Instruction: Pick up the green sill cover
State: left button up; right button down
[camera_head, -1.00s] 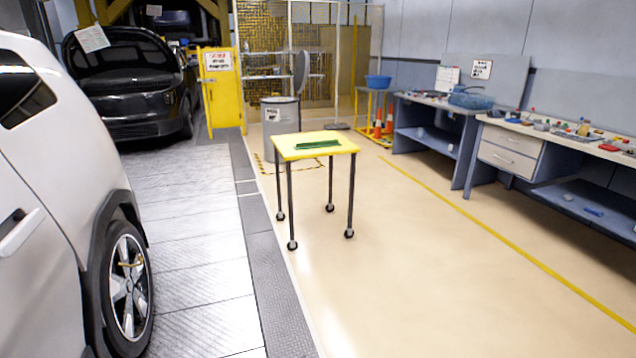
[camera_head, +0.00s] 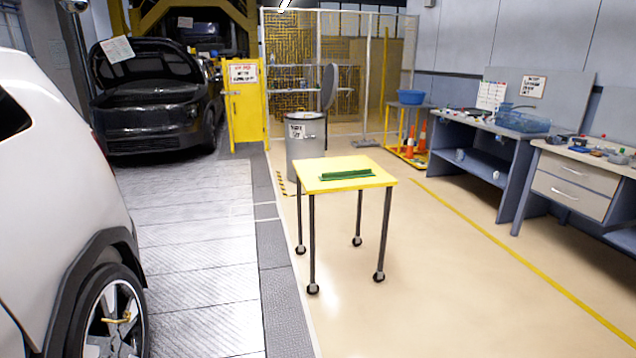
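The green sill cover (camera_head: 346,174) is a long, thin dark-green strip. It lies flat on the yellow top of a small wheeled table (camera_head: 318,186), near the middle of the view. The table stands on thin dark legs with casters, some distance in front of me. Neither of my grippers shows in the head view.
A white car (camera_head: 60,190) stands close on the left, and a dark car with its hood up (camera_head: 150,105) is behind. A grey bin (camera_head: 303,140) is behind the table. Workbenches (camera_head: 570,180) line the right wall. The floor (camera_head: 440,290) before the table is clear.

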aim_at(363, 173)
jog(key=z, duration=0.05)
jog(key=i, duration=2.4)
jog(key=z, duration=0.5)
jog(key=i, duration=0.9)
jog(key=z, duration=0.1)
